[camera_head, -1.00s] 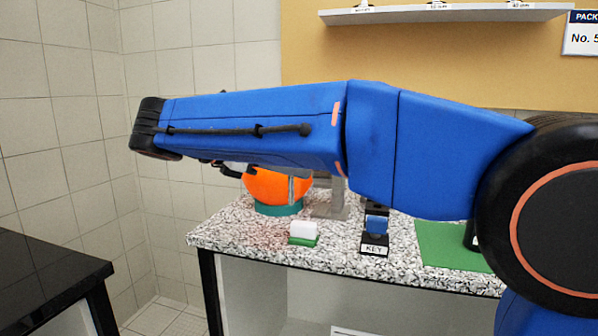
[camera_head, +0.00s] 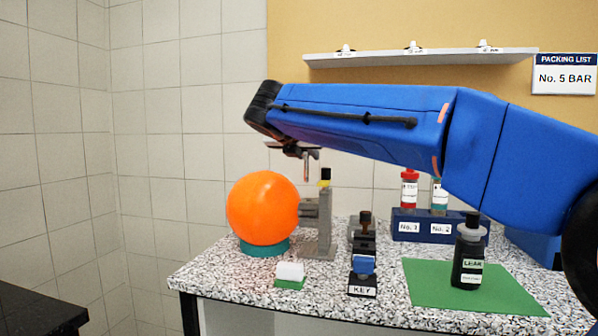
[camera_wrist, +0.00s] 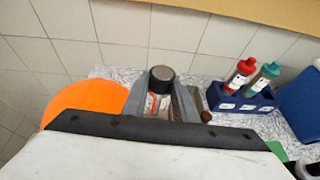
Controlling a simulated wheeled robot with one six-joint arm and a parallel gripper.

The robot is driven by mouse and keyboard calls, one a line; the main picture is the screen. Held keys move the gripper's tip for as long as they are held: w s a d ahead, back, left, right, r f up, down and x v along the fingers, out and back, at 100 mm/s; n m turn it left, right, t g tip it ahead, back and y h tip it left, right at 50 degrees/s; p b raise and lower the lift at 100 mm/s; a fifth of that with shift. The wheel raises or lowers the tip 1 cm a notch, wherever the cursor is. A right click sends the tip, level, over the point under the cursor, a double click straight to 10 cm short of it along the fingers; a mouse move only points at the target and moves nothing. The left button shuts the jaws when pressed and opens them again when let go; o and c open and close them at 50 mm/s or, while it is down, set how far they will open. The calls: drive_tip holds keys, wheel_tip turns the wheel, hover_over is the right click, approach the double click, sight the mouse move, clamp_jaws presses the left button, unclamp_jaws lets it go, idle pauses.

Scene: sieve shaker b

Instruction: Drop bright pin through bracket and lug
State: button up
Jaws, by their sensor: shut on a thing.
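My gripper (camera_head: 306,158) is in the air above and slightly left of the grey upright bracket (camera_head: 324,222). In the wrist view, a dark round-topped piece (camera_wrist: 161,74) shows between the fingers of my gripper (camera_wrist: 160,98). A grey block (camera_head: 308,209) juts left from the bracket toward the orange ball (camera_head: 262,208). The lug cannot be clearly picked out.
A KEY stand (camera_head: 362,288) and a white-and-green block (camera_head: 290,274) are at the front. A black LEAK bottle (camera_head: 468,258) stands on the green mat (camera_head: 425,290). A blue rack (camera_head: 430,226) holds red- and teal-capped bottles behind. A wall shelf (camera_head: 420,60) is above.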

sight(307, 175)
drive_tip(key=shift+w+d+r+n+y, duration=0.2)
drive_tip(key=shift+w+r, duration=0.1)
drive_tip(key=shift+r, duration=0.15)
drive_tip(key=shift+w+d+r+n+y, duration=0.15)
drive_tip(key=shift+w+r, duration=0.1)
drive_tip(key=shift+r, duration=0.2)
drive_tip(key=shift+f, duration=2.9)
drive_tip(key=shift+f, duration=1.3)
drive_tip(key=shift+r, duration=0.2)
drive_tip(key=shift+r, duration=0.75)
drive_tip(key=shift+f, duration=0.9)
idle(0.4)
